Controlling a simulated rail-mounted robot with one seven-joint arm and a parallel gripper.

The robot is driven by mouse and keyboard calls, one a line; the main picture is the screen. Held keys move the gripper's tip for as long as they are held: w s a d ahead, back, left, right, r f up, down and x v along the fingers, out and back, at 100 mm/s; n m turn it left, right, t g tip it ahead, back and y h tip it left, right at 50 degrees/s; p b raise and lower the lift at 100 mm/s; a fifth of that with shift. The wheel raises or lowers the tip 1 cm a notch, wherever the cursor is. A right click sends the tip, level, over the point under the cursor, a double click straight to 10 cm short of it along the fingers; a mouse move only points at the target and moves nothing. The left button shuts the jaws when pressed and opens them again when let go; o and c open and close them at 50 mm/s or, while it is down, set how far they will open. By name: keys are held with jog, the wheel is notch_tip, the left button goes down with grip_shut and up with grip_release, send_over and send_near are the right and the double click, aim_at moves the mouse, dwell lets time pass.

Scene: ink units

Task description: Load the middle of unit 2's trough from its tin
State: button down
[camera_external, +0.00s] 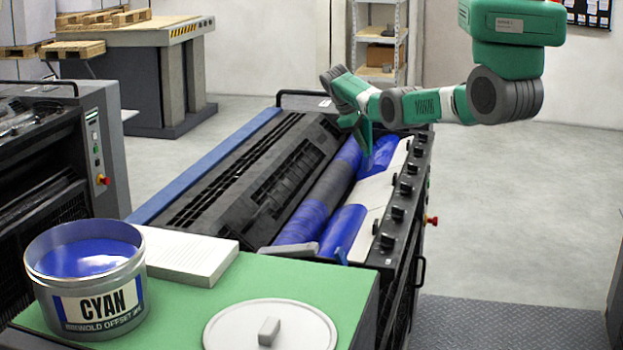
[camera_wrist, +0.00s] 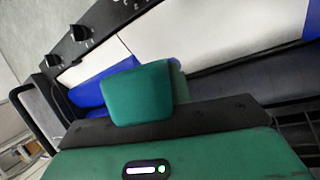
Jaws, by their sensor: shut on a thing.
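The trough (camera_external: 377,190) of the central press unit runs along its right side. Blue ink lies at its far end (camera_external: 380,153) and near end (camera_external: 343,231); its middle shows pale and bare. The wrist view also shows the pale trough surface (camera_wrist: 205,28) with blue on both sides. The open tin (camera_external: 108,302), labelled CYAN and holding blue ink, stands at the lower left. My gripper (camera_external: 364,138) is over the far part of the trough, pointing down. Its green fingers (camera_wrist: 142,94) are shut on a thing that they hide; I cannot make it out.
The tin's grey lid (camera_external: 300,329) and a white paper stack (camera_external: 182,254) lie on the green bench top (camera_external: 240,287). Black knobs (camera_external: 398,213) line the trough's right edge. Another unit (camera_external: 60,170) stands at left. Open floor (camera_external: 520,200) lies to the right.

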aim_at(365, 119)
jog(key=shift+f+b, duration=0.9)
jog(key=shift+f, duration=0.65)
jog(key=shift+f+b, duration=0.5)
jog(key=shift+f, duration=0.2)
notch_tip(365, 119, up, 11)
jog(key=p, duration=1)
jog(key=shift+w, duration=0.1)
jog(key=shift+f, duration=0.2)
